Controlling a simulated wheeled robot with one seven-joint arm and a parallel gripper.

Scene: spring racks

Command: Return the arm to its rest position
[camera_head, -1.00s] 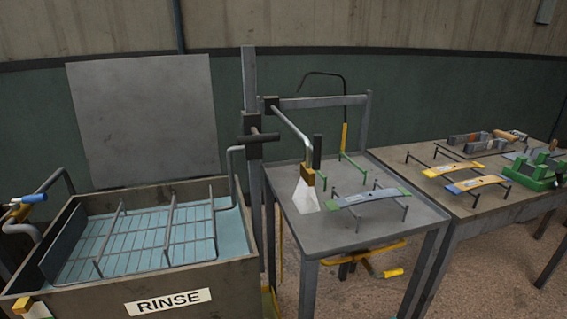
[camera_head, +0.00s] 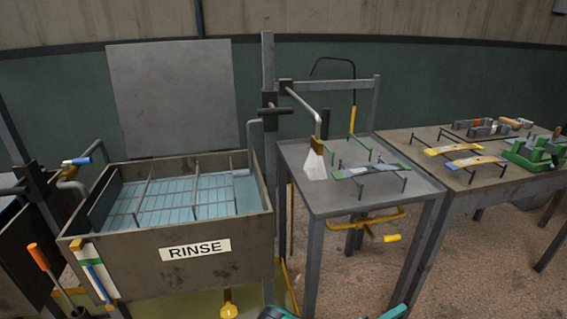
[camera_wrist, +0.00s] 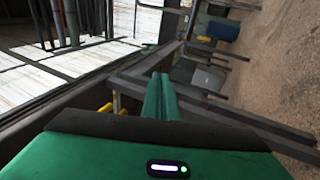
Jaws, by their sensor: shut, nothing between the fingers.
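My gripper (camera_wrist: 161,98) shows in the wrist view, its two green fingers pressed together with nothing between them. It is tilted over a scene that appears sideways, with dark metal beams (camera_wrist: 225,118) beyond the fingertips and brown floor (camera_wrist: 270,60) at the right. In the head view only small green pieces, which seem to be parts of my arm, show at the bottom edge. The rest of the arm is out of view there.
A rinse tank (camera_head: 130,240) with a wire rack in blue water stands at left. A metal table (camera_head: 335,203) holds a leaf spring (camera_head: 366,171) on a stand. A longer table (camera_head: 480,184) at right carries more springs. Speckled floor (camera_head: 350,270) shows between them.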

